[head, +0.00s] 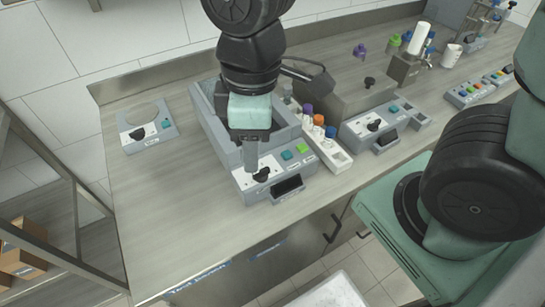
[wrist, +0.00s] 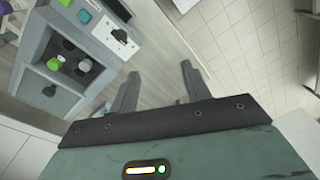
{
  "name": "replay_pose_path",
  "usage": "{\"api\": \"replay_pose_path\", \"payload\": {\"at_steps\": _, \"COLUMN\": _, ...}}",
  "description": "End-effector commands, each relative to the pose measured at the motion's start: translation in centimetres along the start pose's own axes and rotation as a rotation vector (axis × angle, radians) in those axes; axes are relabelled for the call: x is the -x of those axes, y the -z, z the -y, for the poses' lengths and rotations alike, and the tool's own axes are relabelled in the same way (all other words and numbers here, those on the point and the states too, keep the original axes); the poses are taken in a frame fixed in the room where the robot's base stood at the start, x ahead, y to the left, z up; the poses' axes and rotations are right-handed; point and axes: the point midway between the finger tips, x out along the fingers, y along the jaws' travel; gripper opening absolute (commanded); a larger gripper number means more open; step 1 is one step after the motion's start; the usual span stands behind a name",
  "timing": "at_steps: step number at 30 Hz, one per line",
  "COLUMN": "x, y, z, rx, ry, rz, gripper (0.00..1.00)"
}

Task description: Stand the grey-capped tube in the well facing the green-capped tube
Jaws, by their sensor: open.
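In the wrist view, the green-capped tube (wrist: 54,63) sits in the dark-centred chamber of a grey machine (wrist: 30,78). Across the dark centre from it is a small light grey round top (wrist: 85,65), which looks like the grey-capped tube's cap. It is too small to tell how deep it sits or whether it is upright. My gripper (wrist: 159,88) is open and its fingers are apart with nothing between them.
The machine's panel has a green button (head: 286,155), a teal button (head: 302,148) and a black knob (head: 262,174). A white rack (head: 340,157) with purple, orange and blue caps stands to its right. Another device (head: 146,128) stands left. The counter (head: 160,190) between is clear.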

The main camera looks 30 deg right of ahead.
Motion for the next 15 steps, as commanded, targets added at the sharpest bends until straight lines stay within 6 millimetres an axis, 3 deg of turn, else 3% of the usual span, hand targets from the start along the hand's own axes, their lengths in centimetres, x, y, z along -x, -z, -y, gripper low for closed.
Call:
{"api": "replay_pose_path", "payload": {"at_steps": 3, "x": 0.2, "y": -1.6, "z": 2.5, "rx": -0.203, "ry": -0.009, "rz": 0.002, "gripper": 0.48}}
{"api": "replay_pose_path", "payload": {"at_steps": 6, "x": 0.2, "y": -2.5, "z": 3.7, "rx": -0.322, "ry": -0.016, "rz": 0.005, "gripper": 0.48}}
{"api": "replay_pose_path", "payload": {"at_steps": 15, "x": 0.2, "y": -3.1, "z": 4.4, "rx": -0.408, "ry": -0.019, "rz": 0.007, "gripper": 0.48}}
